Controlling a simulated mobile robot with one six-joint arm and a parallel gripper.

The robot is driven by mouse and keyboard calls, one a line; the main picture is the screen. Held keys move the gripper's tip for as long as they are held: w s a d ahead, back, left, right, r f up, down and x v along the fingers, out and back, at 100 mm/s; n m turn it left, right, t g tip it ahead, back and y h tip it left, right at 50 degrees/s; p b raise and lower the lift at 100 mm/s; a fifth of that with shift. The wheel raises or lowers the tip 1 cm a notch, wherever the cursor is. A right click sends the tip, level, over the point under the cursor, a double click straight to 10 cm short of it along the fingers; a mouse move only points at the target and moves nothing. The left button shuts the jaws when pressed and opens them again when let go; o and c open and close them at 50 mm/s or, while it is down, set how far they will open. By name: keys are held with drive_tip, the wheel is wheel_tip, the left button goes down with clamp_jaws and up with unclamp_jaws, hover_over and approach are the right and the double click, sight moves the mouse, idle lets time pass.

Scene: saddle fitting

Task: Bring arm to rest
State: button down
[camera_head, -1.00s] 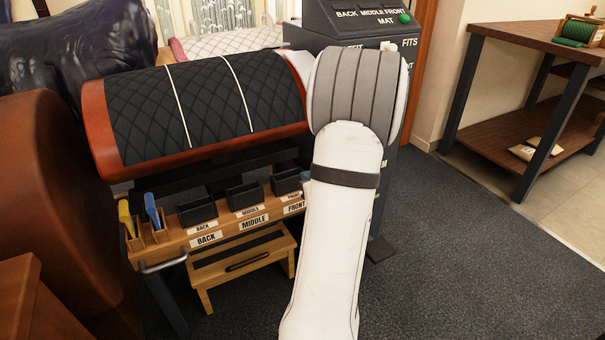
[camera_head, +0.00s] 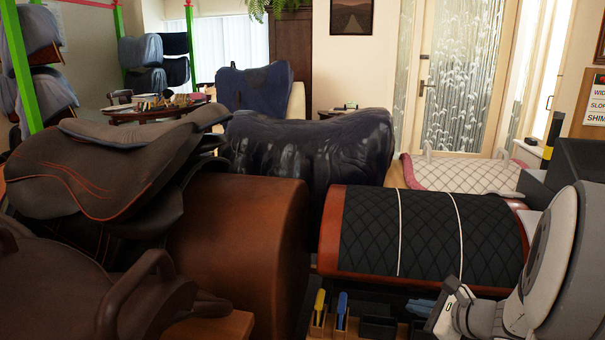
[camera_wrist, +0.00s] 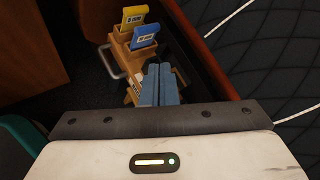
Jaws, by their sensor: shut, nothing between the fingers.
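My gripper (camera_wrist: 159,72) shows in the wrist view as two blue fingers side by side, shut with nothing between them. It points down past the edge of the padded stand, above the wooden holder (camera_wrist: 122,62) with a yellow tool (camera_wrist: 137,14) and a blue tool (camera_wrist: 145,35). In the head view, my white and grey arm (camera_head: 548,262) is bent at the lower right, in front of the right end of the black quilted pad (camera_head: 428,235). The pad lies over the brown stand (camera_head: 330,232) with two white lines across it. The arm's lower part is out of frame.
A brown saddle (camera_head: 95,165) and a large brown rounded form (camera_head: 240,240) fill the left side. A dark covered form (camera_head: 310,150) stands behind the pad. A pale quilted mat (camera_head: 465,175) lies at the back right. Small dark bins (camera_head: 378,326) sit below the pad.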

drive_tip(key=s+a+r+n+g+p, duration=0.3)
drive_tip(key=s+a+r+n+p, duration=0.15)
drive_tip(key=a+r+n, duration=0.25)
drive_tip(key=s+a+r+n+g+p, duration=0.4)
drive_tip(key=a+r+n+p, duration=0.2)
drive_tip(key=a, duration=0.1)
drive_tip(key=s+r+n+g+h+p, duration=0.1)
drive_tip(key=s+r+n+h+p, duration=0.4)
drive_tip(key=s+r+n+p, duration=0.2)
wheel_tip(320, 180, up, 5)
drive_tip(key=n+p, duration=0.2)
drive_tip(key=n, duration=0.2)
drive_tip(key=shift+n+p, duration=0.3)
drive_tip(key=shift+p, duration=0.1)
